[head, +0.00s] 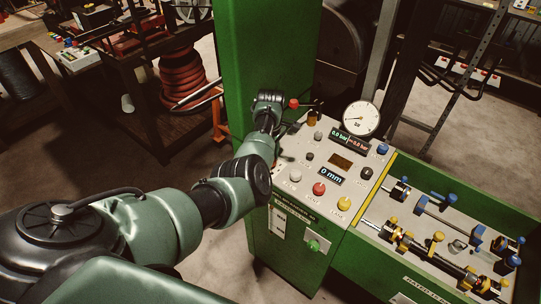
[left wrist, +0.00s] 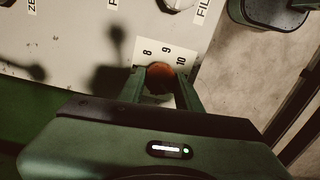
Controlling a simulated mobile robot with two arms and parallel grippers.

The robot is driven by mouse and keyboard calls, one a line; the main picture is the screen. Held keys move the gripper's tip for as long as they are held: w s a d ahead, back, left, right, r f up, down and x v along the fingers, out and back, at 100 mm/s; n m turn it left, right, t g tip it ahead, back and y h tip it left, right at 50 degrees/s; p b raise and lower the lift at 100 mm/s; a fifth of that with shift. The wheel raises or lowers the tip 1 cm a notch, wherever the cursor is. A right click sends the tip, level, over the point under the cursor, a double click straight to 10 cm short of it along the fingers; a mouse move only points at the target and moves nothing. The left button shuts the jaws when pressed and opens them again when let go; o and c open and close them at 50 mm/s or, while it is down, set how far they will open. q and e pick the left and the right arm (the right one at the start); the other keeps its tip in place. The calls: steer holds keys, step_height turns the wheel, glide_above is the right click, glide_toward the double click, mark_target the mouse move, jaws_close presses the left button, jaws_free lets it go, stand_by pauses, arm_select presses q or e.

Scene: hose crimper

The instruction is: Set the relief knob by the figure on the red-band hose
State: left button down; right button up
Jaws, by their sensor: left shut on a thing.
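My left gripper (left wrist: 161,82) is shut on a round reddish-brown knob (left wrist: 160,73) in the left wrist view. A white scale plate (left wrist: 165,53) marked 8, 9 and 10 shows just beyond the knob; the rest of the scale and any pointer are hidden. In the head view my left arm reaches to the left side of the grey control panel (head: 338,140), and its fingertips cannot be made out. A red-band hose and its figure cannot be made out. My right gripper is not in view.
The panel carries a round gauge (head: 360,118), a display (head: 331,175) reading 0 mm, and red (head: 319,188) and yellow (head: 344,204) buttons. A red-balled lever (head: 293,103) rises by the arm. Right of it, a green-sided tray (head: 385,277) holds several blue and yellow fittings.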

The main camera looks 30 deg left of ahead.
arm_select(q)
steer(key=shift+w+r+m, duration=0.1)
steer(key=shift+m, duration=0.6)
steer(key=c, duration=1)
jaws_free()
steer(key=shift+d, duration=0.1)
steer(key=shift+o, duration=0.2)
steer(key=shift+r+b, duration=0.6)
steer(key=shift+r, duration=3.25)
